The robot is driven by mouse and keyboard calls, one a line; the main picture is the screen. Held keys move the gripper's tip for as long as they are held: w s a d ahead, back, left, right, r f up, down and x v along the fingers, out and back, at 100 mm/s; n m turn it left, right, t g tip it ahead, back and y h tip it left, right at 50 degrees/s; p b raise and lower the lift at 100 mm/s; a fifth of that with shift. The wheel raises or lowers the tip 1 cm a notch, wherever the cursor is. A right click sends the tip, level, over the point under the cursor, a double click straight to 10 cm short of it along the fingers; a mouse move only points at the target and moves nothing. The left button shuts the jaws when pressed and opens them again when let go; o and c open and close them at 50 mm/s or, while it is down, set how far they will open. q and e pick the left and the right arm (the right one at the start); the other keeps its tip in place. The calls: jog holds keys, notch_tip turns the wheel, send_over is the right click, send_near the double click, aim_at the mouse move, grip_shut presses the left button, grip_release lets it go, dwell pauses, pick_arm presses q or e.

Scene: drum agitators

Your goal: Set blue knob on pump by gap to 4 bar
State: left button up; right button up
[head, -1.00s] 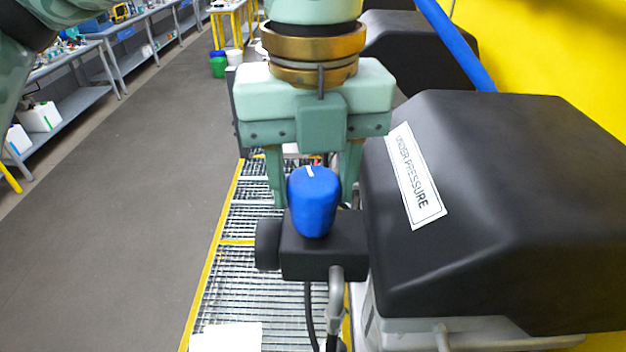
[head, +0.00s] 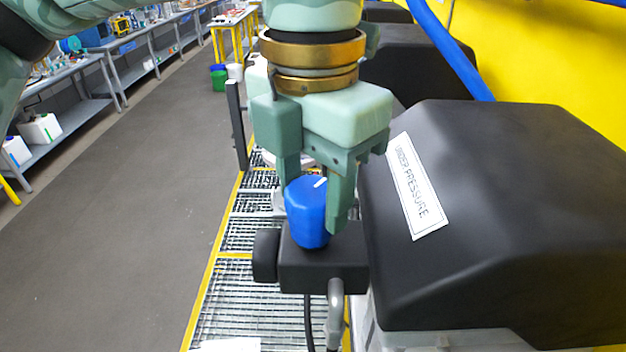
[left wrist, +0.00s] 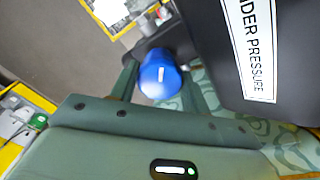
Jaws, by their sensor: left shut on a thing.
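The blue knob (head: 307,214) stands upright on a black valve block (head: 325,268) at the near side of the black pump cover (head: 500,210). A white mark on its top points to the upper right in the head view. My left gripper (head: 315,205) comes down from above and is shut on the knob, one finger on each side. In the left wrist view the knob (left wrist: 159,74) sits between the fingers, its white mark showing on top. Any scale around the knob is hidden or too small to read. My right gripper is not in view.
The pump cover bears an "UNDER PRESSURE" label (head: 418,190) and stands close on the right. A yellow-edged grating (head: 240,300) lies below. A blue pipe (head: 450,50) runs behind. The grey floor (head: 130,230) at left is clear.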

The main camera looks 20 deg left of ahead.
pick_arm(q)
jog(key=m, duration=0.2)
jog(key=m+p, duration=0.1)
jog(key=m, duration=0.2)
jog(key=shift+r+m, duration=0.2)
jog(key=shift+m, duration=0.1)
jog(key=shift+m+p, duration=0.65)
jog(key=shift+m, duration=1.65)
jog(key=shift+f, duration=0.1)
jog(key=o, duration=0.6)
jog(key=shift+o, duration=0.3)
